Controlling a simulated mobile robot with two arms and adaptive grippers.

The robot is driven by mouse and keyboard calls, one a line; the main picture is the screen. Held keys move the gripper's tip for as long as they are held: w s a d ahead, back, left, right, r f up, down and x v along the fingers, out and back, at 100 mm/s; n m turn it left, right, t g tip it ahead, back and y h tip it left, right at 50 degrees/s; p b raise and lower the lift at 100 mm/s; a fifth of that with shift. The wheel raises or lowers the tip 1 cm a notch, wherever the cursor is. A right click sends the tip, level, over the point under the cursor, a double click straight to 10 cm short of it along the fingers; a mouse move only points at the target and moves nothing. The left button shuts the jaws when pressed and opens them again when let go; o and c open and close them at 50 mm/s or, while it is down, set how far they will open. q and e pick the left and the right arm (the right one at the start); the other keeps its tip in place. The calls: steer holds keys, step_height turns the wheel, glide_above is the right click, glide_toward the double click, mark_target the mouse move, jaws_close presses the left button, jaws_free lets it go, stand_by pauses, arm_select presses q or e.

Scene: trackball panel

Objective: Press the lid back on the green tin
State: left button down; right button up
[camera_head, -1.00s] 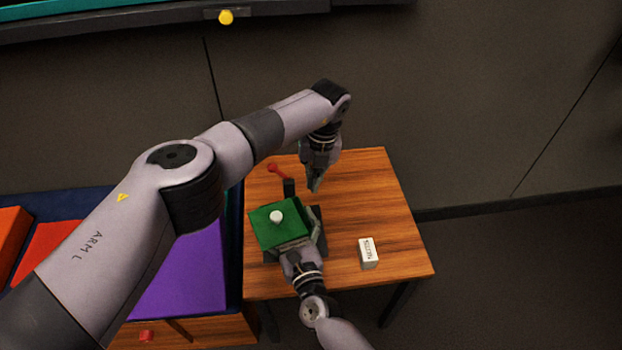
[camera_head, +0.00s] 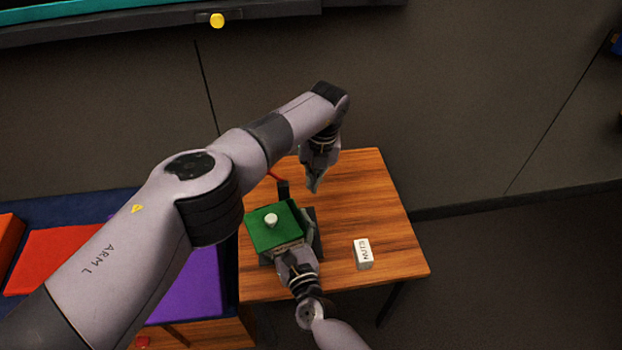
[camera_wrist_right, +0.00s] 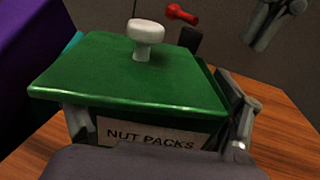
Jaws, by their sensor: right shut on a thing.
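The tin (camera_wrist_right: 150,132) has a "NUT PACKS" label on its front, seen in the right wrist view. Its square green lid (camera_wrist_right: 110,75) with a white knob (camera_wrist_right: 146,32) lies on top and overhangs the front. I cannot tell whether the lid is fully seated. In the head view the lid (camera_head: 285,234) hides most of the tin. My right gripper (camera_head: 293,250) is shut on the tin from the near side, a finger along its right side. My left gripper (camera_head: 315,180) hangs behind and right of the tin, apart from it; its finger gap is unclear.
A red-handled black lever (camera_head: 283,189) stands just behind the tin. A small white labelled block (camera_head: 363,253) lies on the wooden table (camera_head: 390,220), right of the tin. Purple (camera_head: 190,290) and red (camera_head: 55,258) panels lie left of the table. The table's right side is mostly clear.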

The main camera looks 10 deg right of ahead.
stand_by(0.8)
steer(key=o, duration=1.5)
steer(key=shift+s, duration=0.1)
steer(key=shift+v, duration=3.9)
